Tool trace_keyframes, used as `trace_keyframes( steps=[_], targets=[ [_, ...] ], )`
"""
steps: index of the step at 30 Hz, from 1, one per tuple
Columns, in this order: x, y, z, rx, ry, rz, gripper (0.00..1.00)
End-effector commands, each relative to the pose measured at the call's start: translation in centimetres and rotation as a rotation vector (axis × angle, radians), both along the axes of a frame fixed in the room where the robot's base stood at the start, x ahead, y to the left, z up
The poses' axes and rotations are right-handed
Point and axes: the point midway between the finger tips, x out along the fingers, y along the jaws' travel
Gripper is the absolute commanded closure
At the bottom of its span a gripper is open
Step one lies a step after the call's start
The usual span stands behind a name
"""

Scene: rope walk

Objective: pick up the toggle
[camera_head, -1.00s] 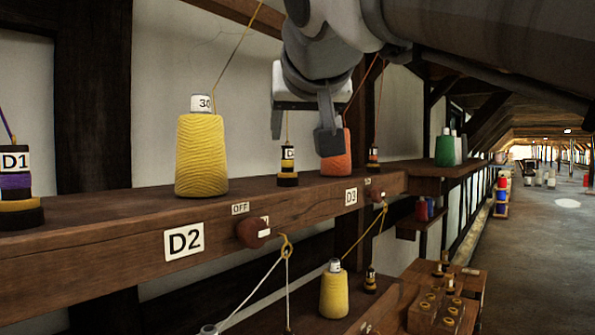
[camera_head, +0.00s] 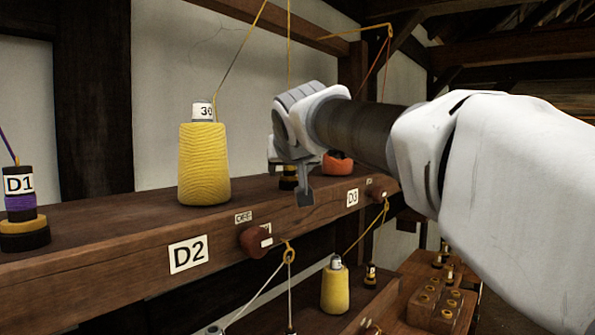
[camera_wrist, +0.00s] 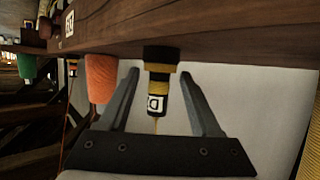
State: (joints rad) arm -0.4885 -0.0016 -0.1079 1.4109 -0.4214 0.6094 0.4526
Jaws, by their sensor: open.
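The toggle (camera_wrist: 159,85) is a small black and yellow banded spool with a white D label and a cord at its end. It stands on the wooden beam. In the wrist view it lies between the two fingers of my gripper (camera_wrist: 160,74), with a gap on either side. The fingers are open, with their tips near the toggle's base. In the head view my gripper (camera_head: 289,182) covers most of the toggle, and only a dark and yellow piece of it (camera_head: 287,184) shows.
An orange cone (camera_wrist: 101,77) stands close beside one finger. On the beam (camera_head: 120,232) are a yellow cone (camera_head: 204,165), a D1-marked spool (camera_head: 20,204) and a red-brown knob (camera_head: 254,241) on the front. A lower shelf holds another yellow cone (camera_head: 335,289).

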Motion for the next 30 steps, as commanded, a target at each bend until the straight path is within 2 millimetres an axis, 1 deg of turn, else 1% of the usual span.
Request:
trace_keyframes(
  steps=[1,3,9,11,15,20,21,30],
  targets=[
    [0.46,0.01,-0.1,-0.001,0.001,-0.001,0.35],
    [0.73,0.04,-0.24,0.0,-0.001,0.0,0.35],
    [0.77,0.05,-0.33,0.0,-0.001,0.0,0.35],
    [0.76,0.04,-0.33,0.0,-0.001,0.0,0.44],
    [0.75,0.04,-0.32,0.0,-0.001,0.0,0.7],
    [0.75,0.04,-0.39,0.0,0.001,0.0,0.98],
    [0.75,0.04,-0.41,0.0,0.001,0.0,1.0],
    [0.77,0.05,-0.56,-0.001,0.004,-0.001,1.0]
  ],
)
